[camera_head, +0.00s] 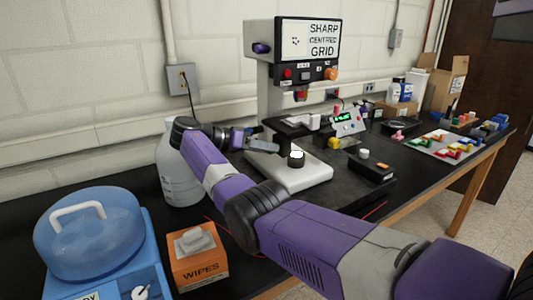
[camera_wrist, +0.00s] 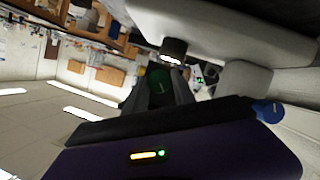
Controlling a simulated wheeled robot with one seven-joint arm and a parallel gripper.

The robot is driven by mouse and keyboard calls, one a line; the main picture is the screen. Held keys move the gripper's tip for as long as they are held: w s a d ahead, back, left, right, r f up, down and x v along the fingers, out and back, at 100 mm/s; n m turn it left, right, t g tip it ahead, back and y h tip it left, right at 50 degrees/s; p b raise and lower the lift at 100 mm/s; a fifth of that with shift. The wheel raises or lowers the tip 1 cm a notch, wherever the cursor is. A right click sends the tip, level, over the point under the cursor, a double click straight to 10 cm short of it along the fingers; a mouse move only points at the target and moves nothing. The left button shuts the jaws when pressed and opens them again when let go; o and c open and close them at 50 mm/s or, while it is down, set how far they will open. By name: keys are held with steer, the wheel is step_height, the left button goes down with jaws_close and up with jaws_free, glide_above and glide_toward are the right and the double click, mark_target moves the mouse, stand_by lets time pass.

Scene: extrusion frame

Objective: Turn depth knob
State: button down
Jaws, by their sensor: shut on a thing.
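A microscope-like machine (camera_head: 270,100) stands on the black bench. Its screen reads "SHARP CENTRED GRID". My gripper (camera_head: 268,146) is at the left side of its column, at about stage height. In the wrist view my gripper (camera_wrist: 160,92) has its dark fingers closed around a dark green round knob (camera_wrist: 158,79). The knob is hidden in the head view, and no label on it can be read. A blue knob (camera_wrist: 268,112) shows apart from the fingers in the wrist view. The machine's upper part carries a purple-blue knob (camera_head: 261,48) and an orange knob (camera_head: 331,74).
A white jug (camera_head: 181,170) stands close behind my forearm. A blue domed device (camera_head: 92,235) and an orange wipes box (camera_head: 197,261) are at the front left. A small control box (camera_head: 347,124) and a dark box (camera_head: 372,171) stand right of the machine.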

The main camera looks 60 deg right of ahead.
steer(key=shift+n, duration=0.3)
steer(key=c, duration=1.1)
jaws_free()
steer(key=shift+o, duration=0.2)
steer(key=shift+w, duration=0.1)
